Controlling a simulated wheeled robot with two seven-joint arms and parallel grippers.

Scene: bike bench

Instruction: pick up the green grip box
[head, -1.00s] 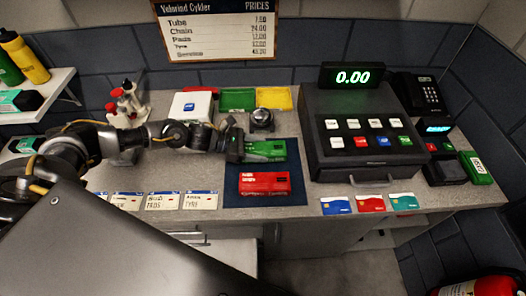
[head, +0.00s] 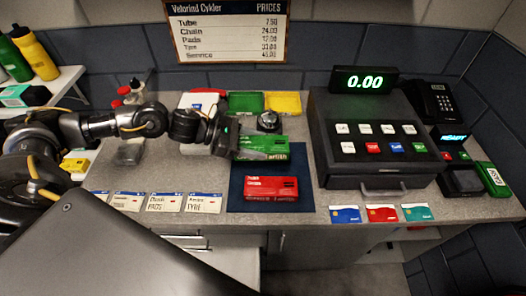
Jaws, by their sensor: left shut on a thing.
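The green grip box (head: 270,143) is at the upper part of the dark blue mat (head: 237,195), above the red box in the picture. My left gripper (head: 242,147) comes in from the left and is shut on the left part of the green box, hiding that part. I cannot tell whether the box is clear of the mat. My right gripper is not in view.
A red box (head: 271,188) lies on the mat just below. A metal bell (head: 268,122) and green (head: 246,103) and yellow (head: 283,103) trays are behind. The cash register (head: 372,140) stands close on the right. Price cards (head: 163,202) line the front left.

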